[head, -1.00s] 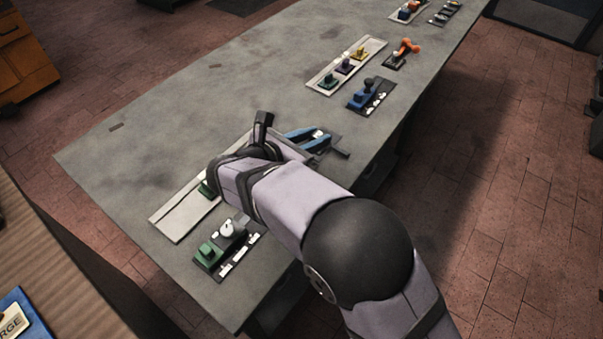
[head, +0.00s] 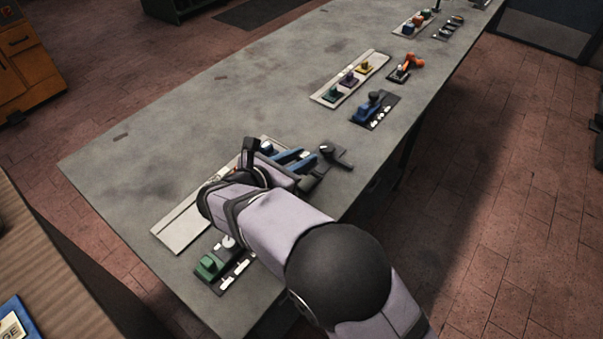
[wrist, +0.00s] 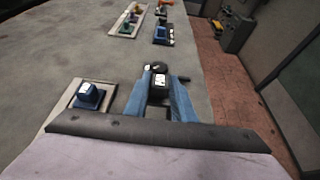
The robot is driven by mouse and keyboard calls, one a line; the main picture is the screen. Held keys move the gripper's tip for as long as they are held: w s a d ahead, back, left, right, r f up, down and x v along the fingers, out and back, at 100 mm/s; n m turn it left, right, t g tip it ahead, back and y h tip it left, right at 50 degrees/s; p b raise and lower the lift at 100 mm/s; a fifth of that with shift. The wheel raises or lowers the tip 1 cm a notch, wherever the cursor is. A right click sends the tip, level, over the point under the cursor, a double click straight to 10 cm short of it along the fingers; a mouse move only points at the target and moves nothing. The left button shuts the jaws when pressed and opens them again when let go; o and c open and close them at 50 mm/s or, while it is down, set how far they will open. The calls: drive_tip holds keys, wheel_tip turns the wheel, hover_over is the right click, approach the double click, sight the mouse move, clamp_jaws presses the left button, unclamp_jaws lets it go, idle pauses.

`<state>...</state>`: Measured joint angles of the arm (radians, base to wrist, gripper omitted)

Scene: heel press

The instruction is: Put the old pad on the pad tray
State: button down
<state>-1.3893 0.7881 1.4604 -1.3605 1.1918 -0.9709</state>
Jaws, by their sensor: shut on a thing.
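My gripper (head: 303,160), with blue fingers, is shut in the wrist view on a dark block with a white label (wrist: 160,82), which I take for the old pad. In the head view the block is too small and covered to make out between the fingers. The long pale tray (head: 182,232), which I take for the pad tray, lies on the bench left of my gripper and is partly hidden by my arm. A blue block (head: 267,147) sits at its far end; it also shows in the wrist view (wrist: 88,95).
A dark plate with a green block (head: 209,267) and a white dial lies near the front bench edge. A black lever-like part (head: 335,154) stands just beyond my fingertips. Farther along are another pale tray (head: 326,98) with coloured blocks and a blue fixture (head: 374,108). The bench's left side is clear.

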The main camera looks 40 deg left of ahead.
drive_tip(key=shift+f+p, duration=0.4)
drive_tip(key=shift+f, duration=2.3)
drive_tip(key=shift+f, duration=0.25)
drive_tip(key=c, duration=1.5)
unclamp_jaws()
drive_tip(key=shift+s, duration=0.1)
drive_tip(key=shift+b+v, duration=0.9)
drive_tip(key=shift+v, duration=2.7)
drive_tip(key=shift+r, duration=0.1)
